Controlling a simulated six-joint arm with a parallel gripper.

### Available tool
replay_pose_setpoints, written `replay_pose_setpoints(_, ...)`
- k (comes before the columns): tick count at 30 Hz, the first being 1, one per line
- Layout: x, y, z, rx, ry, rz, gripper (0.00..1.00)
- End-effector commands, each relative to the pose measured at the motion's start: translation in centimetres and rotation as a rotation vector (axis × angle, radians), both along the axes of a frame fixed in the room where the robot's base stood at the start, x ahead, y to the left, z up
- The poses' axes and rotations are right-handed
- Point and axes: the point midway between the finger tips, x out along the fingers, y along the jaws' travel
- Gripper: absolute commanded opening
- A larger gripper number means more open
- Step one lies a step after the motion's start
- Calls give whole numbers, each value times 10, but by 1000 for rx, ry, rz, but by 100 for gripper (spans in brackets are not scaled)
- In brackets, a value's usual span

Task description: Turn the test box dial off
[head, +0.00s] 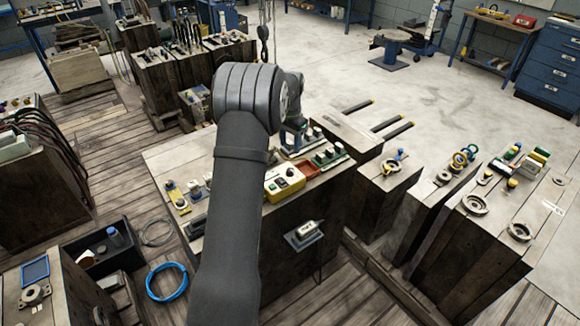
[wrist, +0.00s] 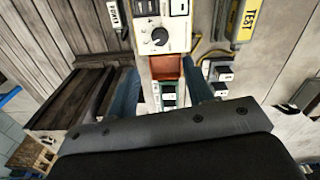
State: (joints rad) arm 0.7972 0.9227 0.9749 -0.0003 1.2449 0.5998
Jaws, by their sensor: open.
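The test box (head: 285,182), with a yellow side and pale top, stands on the wooden block near the middle of the head view. In the wrist view its pale panel (wrist: 179,27) lies at the top centre, with a round black dial (wrist: 159,37) on it. The dial's pointer setting is too small to read surely. My gripper (wrist: 162,68) is open, its two blue fingers apart and nothing seen between them but the surface beyond. The dial lies ahead of the fingertips, apart from them. In the head view my arm hides part of the block's top.
A red tray (wrist: 166,67) and a green-and-white device (wrist: 168,92) adjoin the panel in the wrist view. A yellow plate marked TEST (wrist: 246,20) is to the right. Other blocks with fittings (head: 476,204) stand on the right. Open concrete floor (head: 330,70) lies behind.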

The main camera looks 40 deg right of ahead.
Motion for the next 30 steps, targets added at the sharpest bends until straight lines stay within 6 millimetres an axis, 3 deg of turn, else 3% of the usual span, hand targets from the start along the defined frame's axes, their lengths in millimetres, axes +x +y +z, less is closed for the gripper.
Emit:
replay_pose_setpoints(6,-1,1,-50,3,2,1,47)
replay_pose_setpoints(15,0,0,-98,1,0,1,47)
replay_pose_setpoints(28,0,0,-108,-1,-1,1,47)
replay_pose_setpoints(30,0,0,-108,-1,-1,1,35)
